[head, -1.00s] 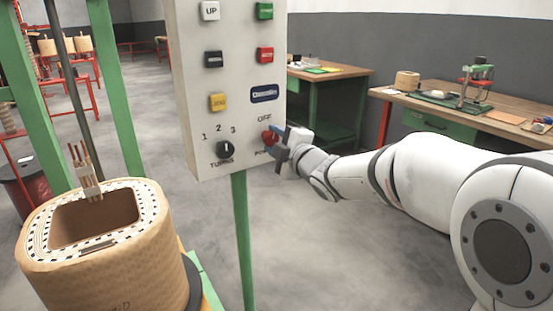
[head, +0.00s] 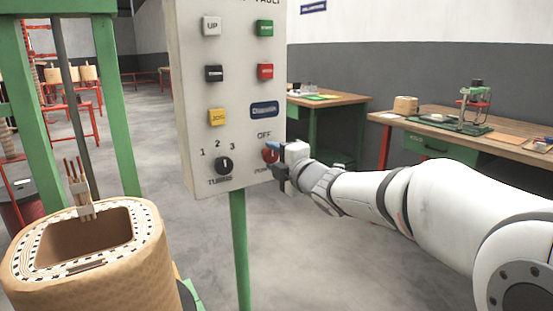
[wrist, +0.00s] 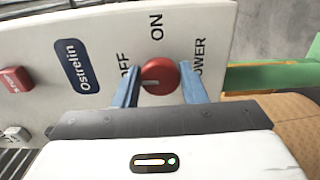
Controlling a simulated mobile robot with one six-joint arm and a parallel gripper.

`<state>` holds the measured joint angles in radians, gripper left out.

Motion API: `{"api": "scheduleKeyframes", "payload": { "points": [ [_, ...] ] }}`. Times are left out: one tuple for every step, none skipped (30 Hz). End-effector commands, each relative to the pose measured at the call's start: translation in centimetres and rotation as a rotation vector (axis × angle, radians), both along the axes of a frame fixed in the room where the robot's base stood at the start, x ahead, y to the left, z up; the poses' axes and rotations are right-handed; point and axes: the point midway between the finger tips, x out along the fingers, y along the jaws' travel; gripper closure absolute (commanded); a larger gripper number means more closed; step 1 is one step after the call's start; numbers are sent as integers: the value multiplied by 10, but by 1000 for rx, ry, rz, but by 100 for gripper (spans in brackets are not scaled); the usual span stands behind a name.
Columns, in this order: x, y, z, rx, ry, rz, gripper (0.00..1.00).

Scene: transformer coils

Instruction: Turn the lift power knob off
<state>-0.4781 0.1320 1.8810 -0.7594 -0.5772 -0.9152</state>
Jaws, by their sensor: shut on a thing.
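The red power knob (head: 269,155) is at the lower right corner of the white control panel (head: 190,90), just below the word OFF. In the wrist view the red knob (wrist: 160,72) sits between the two blue fingers of my gripper (wrist: 160,88), which are shut on its sides. A pale mark on the knob points left, toward the OFF label. The ON label is above the knob and POWER is to its right. In the head view my gripper (head: 279,160) reaches the panel from the right and partly hides the knob.
The panel also has a black selector knob (head: 223,165), a yellow button (head: 217,116), a red button (head: 265,71) and other buttons. A green post (head: 238,240) holds it up. A wound coil (head: 100,265) stands at lower left. Workbenches (head: 470,125) stand behind at right.

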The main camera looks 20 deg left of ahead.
Motion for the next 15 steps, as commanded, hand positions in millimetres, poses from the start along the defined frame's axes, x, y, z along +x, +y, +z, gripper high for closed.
{"api": "scheduleKeyframes", "payload": {
  "points": [
    [-1, 1, 3, 4, -6, 3, 85],
    [-1, 1, 3, 5, -5, 3, 85],
    [-1, 1, 3, 4, -5, 3, 59],
    [-1, 1, 3, 4, -5, 3, 56],
    [-1, 1, 3, 4, -5, 3, 54],
    [0, 1, 2, 3, -4, 3, 51],
    [0, 1, 2, 4, -3, 2, 48],
    [0, 1, 2, 3, -3, 2, 46],
    [0, 1, 2, 3, -3, 2, 42],
    [0, 1, 2, 2, -2, 2, 41],
    [0, 1, 1, 2, -2, 2, 41],
    [0, 1, 1, 2, -2, 1, 41],
    [0, 0, 1, 2, -2, 1, 41],
    [0, 0, 1, 2, -1, 1, 41],
    [0, 0, 1, 2, -1, 1, 41]
  ]
}}
